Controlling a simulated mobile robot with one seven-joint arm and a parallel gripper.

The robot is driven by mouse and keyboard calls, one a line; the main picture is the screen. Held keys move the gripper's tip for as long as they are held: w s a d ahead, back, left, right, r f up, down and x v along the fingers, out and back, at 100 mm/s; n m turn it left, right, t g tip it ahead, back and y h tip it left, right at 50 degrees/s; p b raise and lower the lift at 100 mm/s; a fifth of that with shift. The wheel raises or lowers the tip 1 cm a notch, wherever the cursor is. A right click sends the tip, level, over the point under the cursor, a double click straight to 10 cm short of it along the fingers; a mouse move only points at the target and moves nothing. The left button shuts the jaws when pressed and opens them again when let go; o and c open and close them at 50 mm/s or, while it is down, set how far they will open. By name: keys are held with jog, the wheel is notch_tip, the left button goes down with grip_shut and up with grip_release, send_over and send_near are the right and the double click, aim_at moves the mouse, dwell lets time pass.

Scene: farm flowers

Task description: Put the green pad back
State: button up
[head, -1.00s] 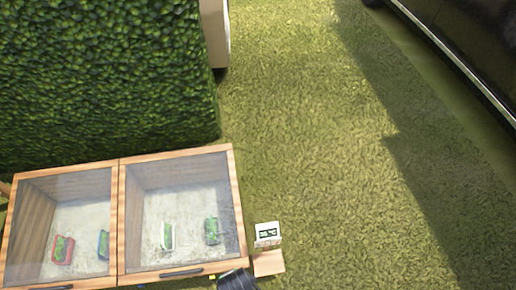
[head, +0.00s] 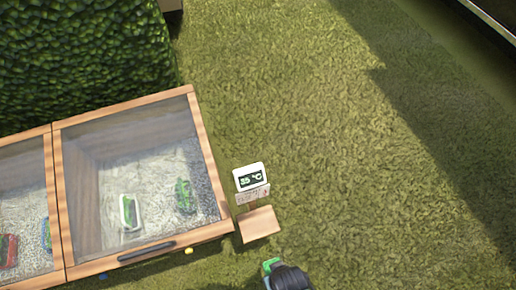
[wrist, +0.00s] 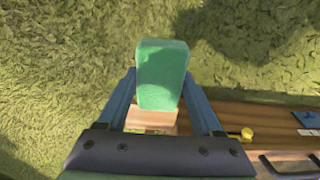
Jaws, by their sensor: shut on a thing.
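The green pad (wrist: 162,75) is a rounded green block standing out from between the two blue fingers of my gripper (wrist: 160,98) in the wrist view. My gripper is shut on it and holds it above the grass. In the head view the pad shows as a small green piece (head: 271,265) at the bottom edge, beside my dark gripper (head: 272,272). It is to the right of the wooden glass-topped cold frame (head: 212,180) and below the thermometer sign. Most of my arm is out of view.
The thermometer sign (head: 250,178), reading 35 °C, stands on a wooden base (head: 259,224) by the cold frame. The frame has glass lids with dark handles (head: 146,251) and potted plants inside. A yellow knob (wrist: 246,134) and a blue piece (wrist: 305,119) are on its front. Grass lies open to the right.

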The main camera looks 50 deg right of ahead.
jog(key=shift+s+d+f, duration=0.15)
jog(key=shift+s+f, duration=0.1)
jog(key=shift+f, duration=0.4)
jog(key=shift+w+d+f+b, duration=0.15)
jog(key=shift+b, duration=0.25)
jog(key=b, duration=0.8)
send_over(258, 223)
jog(key=s+a, duration=0.1)
jog(key=s, duration=0.1)
jog(key=shift+a+f, duration=0.1)
jog(key=shift+a, duration=0.05)
jog(key=shift+w+d+b, duration=0.4)
jog(key=shift+w+b, duration=0.15)
jog(key=shift+w, duration=0.15)
jog(key=shift+w+d+b, duration=0.15)
jog(key=shift+w+b, duration=0.1)
jog(key=shift+b, duration=0.1)
notch_tip(258, 223, down, 3)
jog(key=b, duration=0.3)
jog(key=shift+s+f, duration=0.1)
jog(key=shift+f, duration=0.05)
